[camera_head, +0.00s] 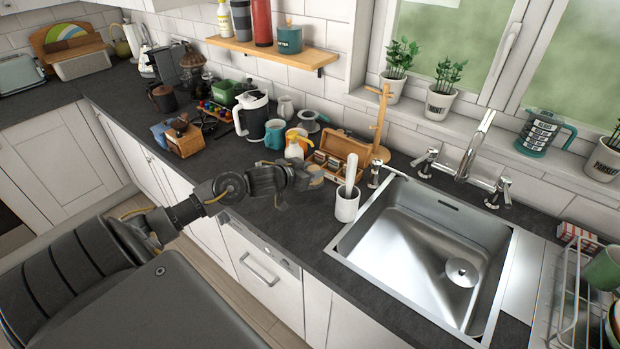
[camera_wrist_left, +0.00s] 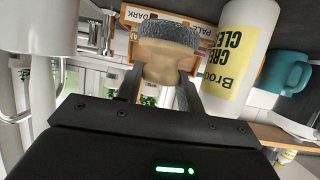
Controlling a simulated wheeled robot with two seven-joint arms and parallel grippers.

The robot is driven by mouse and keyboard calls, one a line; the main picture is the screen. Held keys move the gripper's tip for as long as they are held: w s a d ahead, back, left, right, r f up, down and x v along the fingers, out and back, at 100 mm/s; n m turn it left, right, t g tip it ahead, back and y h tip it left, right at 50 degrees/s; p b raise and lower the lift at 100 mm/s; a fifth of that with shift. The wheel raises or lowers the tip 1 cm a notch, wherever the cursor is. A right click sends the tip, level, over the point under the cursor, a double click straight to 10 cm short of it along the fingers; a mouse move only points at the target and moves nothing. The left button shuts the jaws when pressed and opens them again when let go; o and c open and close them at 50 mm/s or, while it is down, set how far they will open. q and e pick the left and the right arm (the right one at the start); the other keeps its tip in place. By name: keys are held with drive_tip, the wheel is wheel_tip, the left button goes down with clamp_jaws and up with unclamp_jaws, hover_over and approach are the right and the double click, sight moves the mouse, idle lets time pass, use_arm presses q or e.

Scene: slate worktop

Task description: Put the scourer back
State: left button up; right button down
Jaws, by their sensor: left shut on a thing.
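My left gripper (camera_head: 300,177) is shut on the scourer (camera_wrist_left: 168,62), a tan block with a rough grey face. The scourer sits between the two fingers in the left wrist view. In the head view it shows only as a small tan shape (camera_head: 314,176) at the gripper's tip, partly hidden by the fingers. The gripper is above the worktop, left of the white pot (camera_head: 347,207) and in front of the open wooden box (camera_head: 345,147). My right gripper is in neither view.
The steel sink (camera_head: 415,235) lies right of the pot, with its tap (camera_head: 474,150) behind. A white cleaner bottle (camera_wrist_left: 237,55) stands close to the gripper, and a teal mug (camera_head: 274,134) stands behind. The dark worktop (camera_head: 285,225) is clear in front.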

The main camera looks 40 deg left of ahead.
use_arm(q)
drive_tip(key=shift+w+a+f, duration=0.3)
drive_tip(key=shift+w+f, duration=0.15)
drive_tip(key=shift+f, duration=0.25)
wheel_tip(320, 180, down, 2)
drive_tip(key=shift+f+p, duration=0.1)
drive_tip(key=shift+p, duration=0.45)
drive_tip(key=shift+f, duration=0.45)
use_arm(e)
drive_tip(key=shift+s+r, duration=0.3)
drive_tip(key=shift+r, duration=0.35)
use_arm(q)
drive_tip(key=o, duration=1)
drive_tip(key=shift+f, duration=0.15)
